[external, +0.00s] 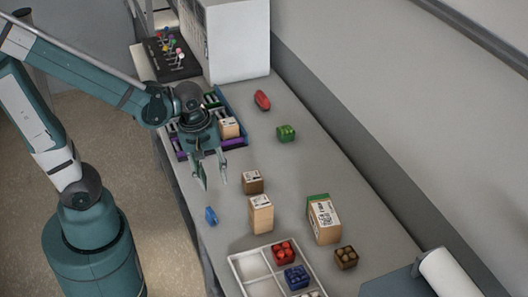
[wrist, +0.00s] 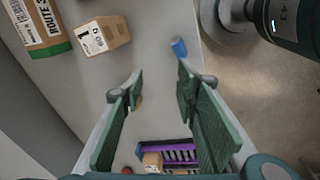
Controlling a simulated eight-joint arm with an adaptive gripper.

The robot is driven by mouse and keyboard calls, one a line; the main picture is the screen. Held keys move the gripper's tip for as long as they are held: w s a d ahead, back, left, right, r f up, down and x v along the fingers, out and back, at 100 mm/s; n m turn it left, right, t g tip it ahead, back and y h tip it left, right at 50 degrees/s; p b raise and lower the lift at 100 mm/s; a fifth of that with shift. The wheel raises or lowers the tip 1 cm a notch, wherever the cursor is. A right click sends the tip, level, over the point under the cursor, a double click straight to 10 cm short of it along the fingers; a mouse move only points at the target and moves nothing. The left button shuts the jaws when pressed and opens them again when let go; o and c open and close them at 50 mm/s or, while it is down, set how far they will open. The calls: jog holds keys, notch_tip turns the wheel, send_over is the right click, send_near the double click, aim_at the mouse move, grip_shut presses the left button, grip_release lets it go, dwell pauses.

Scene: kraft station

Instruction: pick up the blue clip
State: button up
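The blue clip (external: 211,216) lies on the grey table near its left edge, in front of my gripper in the external view. It also shows in the wrist view (wrist: 179,48), beyond the right fingertip and apart from it. My gripper (external: 212,185) is open and empty above the table, with its fingers pointing down. In the wrist view the two green finger pads of my gripper (wrist: 158,80) stand wide apart with nothing between them.
Small cardboard boxes (external: 252,182) and (external: 261,214) stand right of the clip. A white divided tray (external: 247,268) holds red and blue blocks at the front. A purple-and-blue rack (external: 233,143) with a box in it stands behind my gripper. A green block (external: 286,133) lies farther right.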

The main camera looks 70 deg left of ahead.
aim_at(209, 209)
jog(key=f+n, duration=0.2)
jog(key=s+f+n+g+b, duration=0.1)
jog(key=f+n, duration=0.1)
jog(key=f, duration=0.1)
jog(key=shift+s, duration=0.15)
jog(key=shift+s+f+n+g, duration=0.4)
jog(key=shift+f+n+g, duration=0.1)
jog(key=shift+f+n, duration=0.35)
jog(key=shift+f, duration=0.1)
jog(key=shift+f+b, duration=0.45)
jog(key=shift+f, duration=0.75)
jog(key=shift+f, duration=0.1)
jog(key=shift+a+f+b, duration=0.15)
jog(key=shift+f+b, duration=0.5)
jog(key=shift+f, duration=1.8)
jog(key=c, duration=0.8)
